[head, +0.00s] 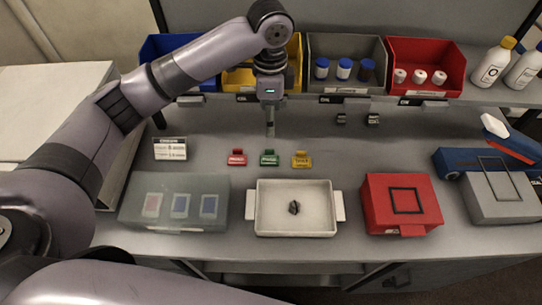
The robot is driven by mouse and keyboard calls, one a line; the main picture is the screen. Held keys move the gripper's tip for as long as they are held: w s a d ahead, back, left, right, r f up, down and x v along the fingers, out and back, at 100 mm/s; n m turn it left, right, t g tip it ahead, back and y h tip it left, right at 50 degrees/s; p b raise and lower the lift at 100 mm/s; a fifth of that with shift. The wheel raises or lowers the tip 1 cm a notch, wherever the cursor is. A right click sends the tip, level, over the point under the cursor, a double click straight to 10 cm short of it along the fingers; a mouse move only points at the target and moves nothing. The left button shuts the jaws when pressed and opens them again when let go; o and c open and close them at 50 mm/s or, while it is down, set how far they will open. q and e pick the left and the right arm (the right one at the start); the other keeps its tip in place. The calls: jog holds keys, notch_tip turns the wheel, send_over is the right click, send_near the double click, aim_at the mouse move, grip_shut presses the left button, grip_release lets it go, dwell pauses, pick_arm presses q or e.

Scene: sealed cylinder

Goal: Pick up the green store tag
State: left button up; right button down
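The green store tag (269,158) lies on the grey worktop, between a red tag (237,158) and a yellow tag (301,160). My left gripper (270,130) points down just above and behind the green tag in the head view. A small gap shows between its fingertips and the tag. The fingers look narrow and edge-on, so I cannot tell if they are open or shut. Nothing is visibly held. My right gripper is not in view.
A white tray (262,227) with a small dark object stands in front. A translucent case (130,215) is at left, a red box (377,224) at right. Coloured bins line the back shelf, including a red bin (427,85). A small sign (170,149) stands left of the tags.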

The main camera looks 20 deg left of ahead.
pick_arm(q)
jog(key=p, duration=0.2)
send_over(266, 158)
jog(key=d, duration=0.1)
notch_tip(266, 158, down, 10)
jog(key=shift+w+r, duration=0.1)
jog(key=f, duration=0.2)
jog(key=a+f+p, duration=0.1)
jog(key=f, duration=0.1)
jog(key=shift+f, duration=0.4)
jog(key=shift+d+f, duration=0.1)
jog(key=shift+f, duration=0.2)
jog(key=shift+c, duration=0.3)
jog(key=c, duration=0.9)
